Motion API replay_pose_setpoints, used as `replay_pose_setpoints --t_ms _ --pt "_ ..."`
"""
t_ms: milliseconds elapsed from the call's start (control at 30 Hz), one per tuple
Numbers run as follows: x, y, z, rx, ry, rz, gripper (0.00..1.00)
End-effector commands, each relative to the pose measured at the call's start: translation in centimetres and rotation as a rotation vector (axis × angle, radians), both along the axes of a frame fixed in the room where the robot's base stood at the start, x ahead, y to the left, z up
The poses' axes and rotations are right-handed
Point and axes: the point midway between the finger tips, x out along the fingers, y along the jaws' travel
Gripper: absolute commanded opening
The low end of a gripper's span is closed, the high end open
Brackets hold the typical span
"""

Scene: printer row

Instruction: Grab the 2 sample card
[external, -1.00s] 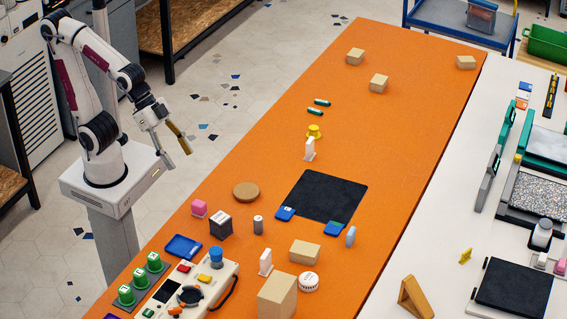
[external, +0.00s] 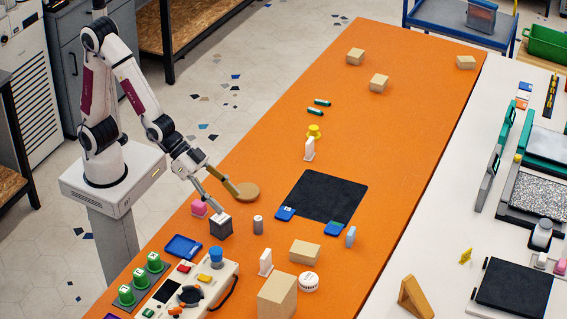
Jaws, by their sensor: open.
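Two small blue cards lie at the near edge of a black mat (external: 328,194), the left card (external: 285,213) and the right card (external: 334,229). A larger blue flat piece (external: 183,247) lies on the orange table near the control panel. I cannot read which of these is the 2 sample card. My gripper (external: 230,203) is open and empty. It points down over the table's left side, between a dark cube with a light top (external: 219,224) and a round tan disc (external: 246,191), left of the mat and apart from the blue cards.
A pink block (external: 198,208) and a grey cylinder (external: 258,225) stand close to the gripper. A white upright piece (external: 266,262), cardboard boxes (external: 304,252) and a control panel (external: 207,283) occupy the near end. The table's middle beyond the mat is mostly clear.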

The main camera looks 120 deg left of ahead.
Motion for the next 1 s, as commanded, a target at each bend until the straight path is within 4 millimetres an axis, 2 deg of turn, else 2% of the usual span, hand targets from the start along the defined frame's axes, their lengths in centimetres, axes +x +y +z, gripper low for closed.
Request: replay_pose_setpoints --t_ms 200,500,800,1000 --pt "2.7 -0.4 -2.5 0.013 -0.055 0.021 0.54" --pt "5.5 -0.7 -6.0 0.044 -0.138 0.050 0.54" --pt "7.1 -0.8 -8.9 0.082 -0.214 0.075 0.54" --pt "7.4 -0.7 -9.5 0.094 -0.237 0.082 0.54"
